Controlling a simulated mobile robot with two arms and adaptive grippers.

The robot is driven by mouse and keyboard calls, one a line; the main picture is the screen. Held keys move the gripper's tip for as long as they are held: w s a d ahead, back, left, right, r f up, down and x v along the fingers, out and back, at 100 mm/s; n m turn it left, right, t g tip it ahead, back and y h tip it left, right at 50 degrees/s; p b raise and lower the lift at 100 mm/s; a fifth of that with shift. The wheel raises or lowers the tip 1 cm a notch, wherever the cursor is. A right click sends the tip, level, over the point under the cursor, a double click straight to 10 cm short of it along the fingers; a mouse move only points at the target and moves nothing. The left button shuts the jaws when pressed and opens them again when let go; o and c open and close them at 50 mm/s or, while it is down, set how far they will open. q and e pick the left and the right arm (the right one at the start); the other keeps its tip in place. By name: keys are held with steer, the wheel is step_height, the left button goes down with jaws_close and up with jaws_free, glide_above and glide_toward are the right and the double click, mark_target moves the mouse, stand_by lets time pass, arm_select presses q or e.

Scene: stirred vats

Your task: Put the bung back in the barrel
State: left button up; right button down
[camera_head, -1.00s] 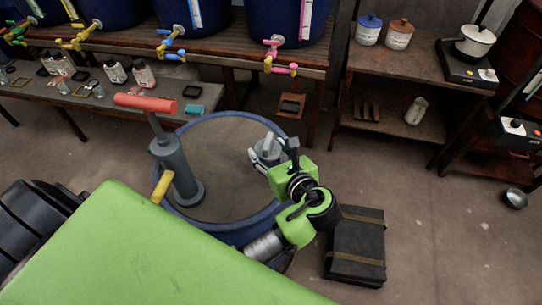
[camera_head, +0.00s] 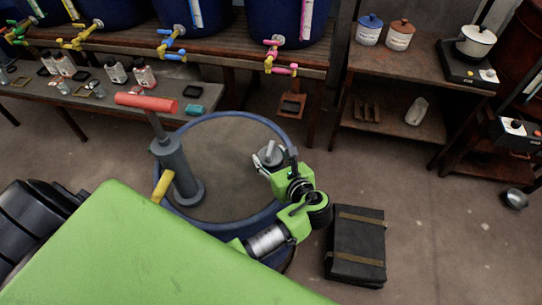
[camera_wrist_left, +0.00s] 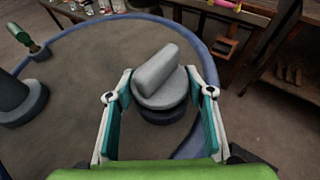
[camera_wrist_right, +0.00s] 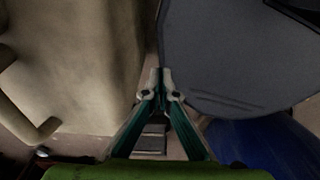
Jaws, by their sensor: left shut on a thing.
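The barrel (camera_head: 228,148) has a grey-brown top inside a blue rim; its top also shows in the left wrist view (camera_wrist_left: 85,80). The bung (camera_head: 269,156) is a light grey disc with a bar handle over a darker round lower part. My left gripper (camera_head: 266,165) is shut on the bung near the right side of the barrel top. In the left wrist view the bung (camera_wrist_left: 160,82) sits between the two fingers (camera_wrist_left: 158,95). I cannot tell whether its lower part touches the top; any hole there is hidden. My right gripper (camera_wrist_right: 161,73) is shut and empty in its wrist view.
A grey hand pump (camera_head: 175,170) with a red handle (camera_head: 146,103) stands on the barrel's left side. A dark strapped case (camera_head: 357,247) lies on the floor at right. Blue vats with coloured taps (camera_head: 280,69) line the back bench.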

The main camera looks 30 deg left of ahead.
arm_select(q)
steer(key=shift+s+f, duration=0.15)
steer(key=shift+f, duration=0.35)
steer(key=o, duration=1.1)
steer(key=shift+f, duration=0.15)
arm_select(e)
steer(key=shift+w, duration=0.3)
arm_select(q)
steer(key=shift+r, duration=0.2)
steer(key=shift+r, duration=0.3)
steer(key=v, duration=1.2)
steer(key=shift+r+b, duration=0.3)
steer(key=shift+b, duration=0.05)
arm_select(e)
steer(key=shift+f, duration=0.3)
